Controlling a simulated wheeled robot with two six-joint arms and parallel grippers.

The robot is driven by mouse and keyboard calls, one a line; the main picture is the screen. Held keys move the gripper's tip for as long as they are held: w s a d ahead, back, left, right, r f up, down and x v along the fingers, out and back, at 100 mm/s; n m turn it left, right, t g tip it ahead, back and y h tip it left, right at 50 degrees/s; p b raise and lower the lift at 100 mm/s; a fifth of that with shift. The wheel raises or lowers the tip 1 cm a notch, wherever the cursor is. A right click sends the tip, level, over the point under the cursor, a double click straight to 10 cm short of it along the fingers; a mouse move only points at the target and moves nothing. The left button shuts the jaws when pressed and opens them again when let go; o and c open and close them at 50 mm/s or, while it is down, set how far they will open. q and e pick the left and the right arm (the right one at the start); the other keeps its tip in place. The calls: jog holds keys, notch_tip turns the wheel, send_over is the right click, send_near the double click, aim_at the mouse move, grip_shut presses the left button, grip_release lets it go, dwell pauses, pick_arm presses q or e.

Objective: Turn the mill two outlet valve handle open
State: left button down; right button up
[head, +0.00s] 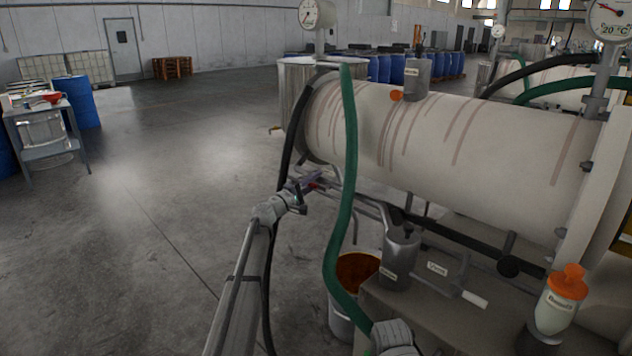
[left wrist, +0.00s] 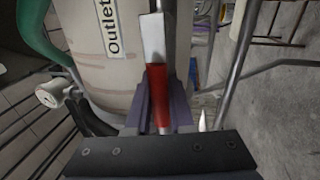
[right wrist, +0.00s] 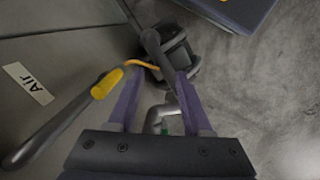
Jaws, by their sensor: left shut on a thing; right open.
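A valve handle (left wrist: 156,88) with a red grip and a pale, flat end shows in the left wrist view. It stands beside a cream mill drum (left wrist: 98,60) with an "Outlet" label (left wrist: 108,27). My left gripper (left wrist: 158,105) is shut on the red grip. In the head view my left gripper (head: 312,183) is below the drum's left end, with a bit of red between its fingers. The valve body is hidden. My right gripper (right wrist: 157,88) is open and empty in the right wrist view. I cannot read a mill number.
A green hose (head: 346,170) hangs in front of the drum, close to my left gripper. A bucket of orange-brown paint (head: 355,272) stands below. A yellow-tipped lever (right wrist: 105,84) by an "Air" label (right wrist: 28,84) is near my right gripper. Open floor (head: 170,190) lies left.

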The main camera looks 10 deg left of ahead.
pick_arm(q)
jog(key=shift+r+m, duration=0.2)
jog(key=shift+m, duration=0.4)
jog(key=c, duration=0.8)
grip_release()
jog(key=shift+s, duration=0.1)
jog(key=b+v, duration=0.1)
jog(key=v, duration=0.6)
jog(key=shift+s+a, duration=0.2)
jog(key=shift+a, duration=0.05)
